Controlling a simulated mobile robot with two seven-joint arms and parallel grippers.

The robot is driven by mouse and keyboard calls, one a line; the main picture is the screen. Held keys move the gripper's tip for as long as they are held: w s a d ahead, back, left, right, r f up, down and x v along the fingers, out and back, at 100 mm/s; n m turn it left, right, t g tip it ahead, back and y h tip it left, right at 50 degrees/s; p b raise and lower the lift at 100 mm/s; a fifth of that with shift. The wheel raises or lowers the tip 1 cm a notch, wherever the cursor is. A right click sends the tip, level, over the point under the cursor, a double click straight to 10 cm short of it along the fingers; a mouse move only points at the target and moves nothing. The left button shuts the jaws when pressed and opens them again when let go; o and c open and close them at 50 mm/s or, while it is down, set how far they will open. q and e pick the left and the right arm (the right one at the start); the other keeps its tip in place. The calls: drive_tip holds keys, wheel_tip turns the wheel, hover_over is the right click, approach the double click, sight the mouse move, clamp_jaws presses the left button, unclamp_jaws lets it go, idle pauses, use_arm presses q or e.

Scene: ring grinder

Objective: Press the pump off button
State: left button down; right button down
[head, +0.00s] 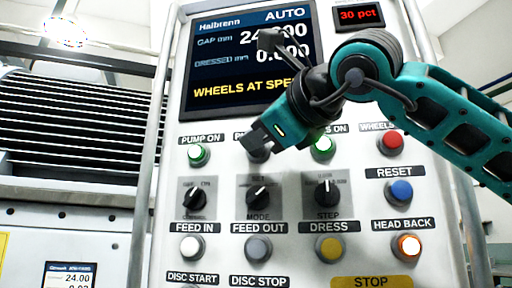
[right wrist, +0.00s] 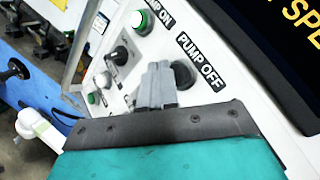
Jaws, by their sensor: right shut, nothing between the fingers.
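The pump off button (right wrist: 182,74) is a dark round button under its PUMP OFF label (right wrist: 200,60) in the right wrist view. In the head view the button (head: 261,156) and its label are mostly hidden behind my right gripper (head: 252,143). My right gripper is shut and empty, coming in from the upper right. In the right wrist view its closed fingertips (right wrist: 158,68) overlap the button's left edge. I cannot tell whether they touch it. My left gripper is not in view.
The lit green pump on button (head: 198,154) is left of my gripper, and a wheels on button (head: 323,147) is to the right. Selector knobs (head: 258,196) sit below. The screen (head: 220,70) above shows AUTO and the wheels at speed.

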drive_tip(key=shift+w, duration=0.15)
idle(0.3)
drive_tip(key=shift+w+d, duration=0.1)
drive_tip(key=shift+w, duration=0.2)
drive_tip(key=shift+w+d, duration=0.15)
drive_tip(key=shift+w, duration=0.4)
idle(0.9)
drive_tip(key=shift+s, duration=0.15)
drive_tip(key=shift+s+a+b, duration=0.2)
drive_tip(key=shift+s+b, duration=0.15)
drive_tip(key=shift+s, duration=0.4)
drive_tip(key=shift+s+f, duration=0.1)
